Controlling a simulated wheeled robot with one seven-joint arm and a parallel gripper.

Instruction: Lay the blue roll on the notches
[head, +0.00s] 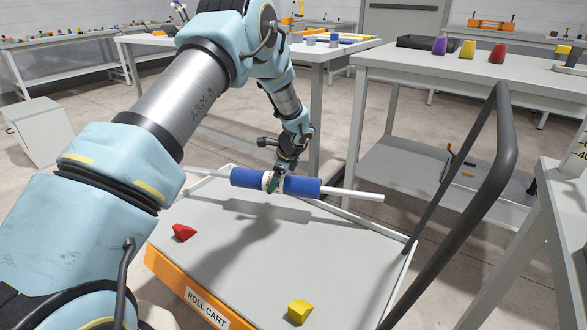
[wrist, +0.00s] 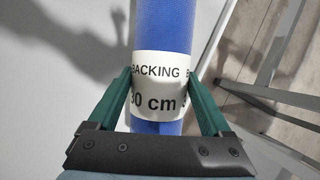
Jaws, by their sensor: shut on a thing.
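The blue roll (head: 302,186) has white rod ends sticking out on both sides and a white band round its middle. My gripper (head: 273,183) is shut on the roll at this band. In the wrist view the green fingers of my gripper (wrist: 160,92) lie on either side of the white band (wrist: 160,75), which reads "BACKING" and "30 cm". The roll (wrist: 163,25) runs up the picture between them. The roll appears to be above the far part of the roll cart's top, with a shadow on the cart below. I cannot make out any notches.
The roll cart (head: 215,238) has a raised rim, an orange front and a dark push handle (head: 495,160) at right. A red block (head: 183,232) and a yellow block (head: 300,311) lie on it.

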